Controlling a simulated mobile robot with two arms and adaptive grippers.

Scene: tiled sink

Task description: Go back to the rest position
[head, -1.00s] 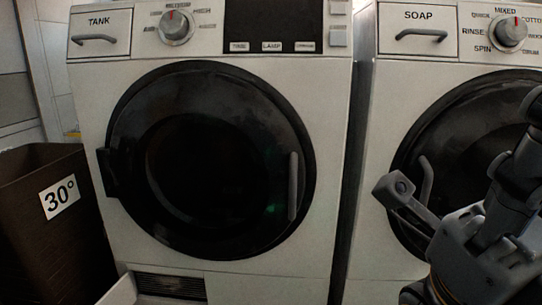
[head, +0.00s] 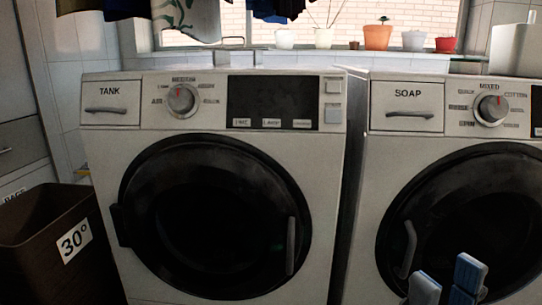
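My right gripper (head: 447,283) shows at the lower right edge of the head view. Its blue fingertips point up and stand apart, with nothing seen between them. It is in front of the lower part of the right washing machine (head: 365,200), near the round dark door (head: 460,225). The rest of that arm is below the picture. My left gripper is not in view.
The left washing machine (head: 330,160) has its dark round door (head: 215,215) shut. A brown bin (head: 40,240) marked 30° stands at the left. Several plant pots (head: 377,37) line the windowsill. Clothes (head: 185,15) hang above.

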